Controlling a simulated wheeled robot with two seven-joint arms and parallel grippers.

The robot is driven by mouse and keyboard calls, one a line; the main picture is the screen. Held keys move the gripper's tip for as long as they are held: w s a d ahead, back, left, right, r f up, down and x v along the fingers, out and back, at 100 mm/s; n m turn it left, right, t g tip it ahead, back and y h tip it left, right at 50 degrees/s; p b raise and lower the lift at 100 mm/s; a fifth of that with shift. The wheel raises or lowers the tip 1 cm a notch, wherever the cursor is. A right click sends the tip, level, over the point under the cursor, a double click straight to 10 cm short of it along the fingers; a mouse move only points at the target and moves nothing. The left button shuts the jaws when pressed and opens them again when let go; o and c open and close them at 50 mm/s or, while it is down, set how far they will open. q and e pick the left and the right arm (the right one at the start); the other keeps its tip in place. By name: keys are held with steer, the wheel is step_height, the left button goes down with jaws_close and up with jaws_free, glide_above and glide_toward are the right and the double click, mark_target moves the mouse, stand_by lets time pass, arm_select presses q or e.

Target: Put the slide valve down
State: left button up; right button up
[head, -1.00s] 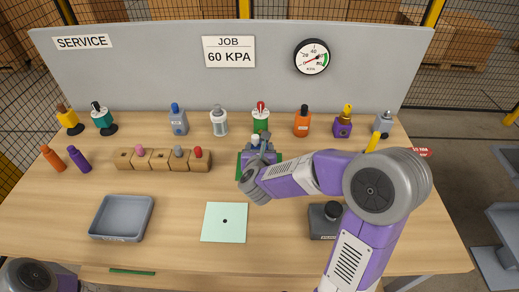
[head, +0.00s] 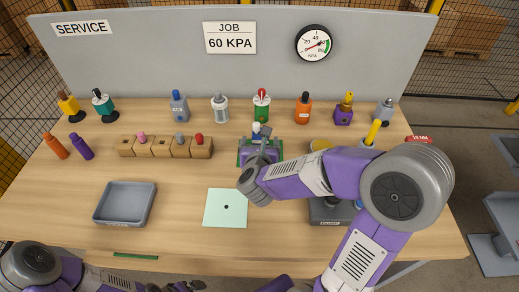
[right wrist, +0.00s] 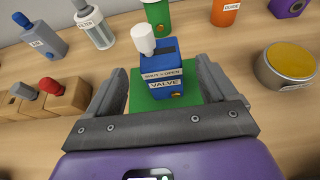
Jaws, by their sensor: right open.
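The slide valve (right wrist: 163,75) is a blue block with a white knob and a label reading VALVE. It stands upright on a green pad (right wrist: 192,88) in the right wrist view. In the head view its top (head: 257,128) shows just beyond my right gripper (head: 259,148). In the right wrist view my right gripper (right wrist: 158,72) is open, with one finger on each side of the valve and gaps between. Part of my left gripper (head: 180,287) shows at the bottom edge of the head view; its jaws are too cut off to read.
A row of fittings stands behind, including a green one (head: 261,105) and an orange one (head: 303,110). A yellow-topped tin (right wrist: 287,65) is right of the valve. A wooden holder (head: 165,146), grey tray (head: 125,204) and pale green sheet (head: 226,207) lie left and in front.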

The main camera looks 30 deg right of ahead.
steer(key=b+v, duration=0.2)
steer(key=v, duration=0.4)
steer(key=shift+s+a, duration=0.15)
steer(key=shift+s, duration=0.1)
steer(key=shift+r, duration=0.15)
